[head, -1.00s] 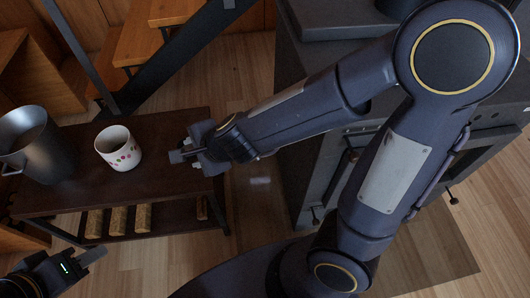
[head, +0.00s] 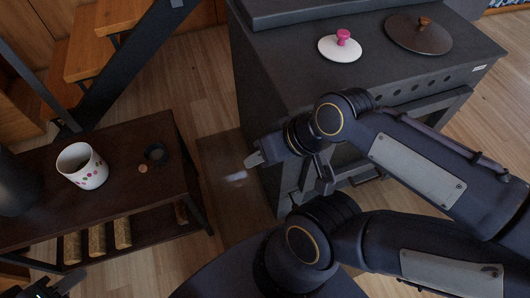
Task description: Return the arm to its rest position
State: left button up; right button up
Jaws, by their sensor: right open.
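My right arm is folded in from the right. Its gripper (head: 254,160) is open and appears empty, in the gap between the dark shelf table (head: 115,165) and the front of the dark stove (head: 300,75). It is clear of the table top. My left gripper (head: 55,288) is partly in view at the bottom left corner, below the table; its jaw state is unclear. A white mug with red dots (head: 83,167) stands upright on the table, apart from both grippers.
A black ring (head: 156,154) and a small copper-coloured disc (head: 142,169) lie on the table. A dark pitcher (head: 12,185) is cut off at the left edge. The stove carries a white lid with a pink knob (head: 340,47) and a dark lid (head: 418,35). Wooden floor lies behind.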

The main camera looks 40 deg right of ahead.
notch_tip(320, 180, up, 21)
jog(key=p, duration=2.1)
jog(key=shift+f, duration=0.15)
jog(key=shift+c, duration=0.5)
jog(key=shift+s, duration=0.1)
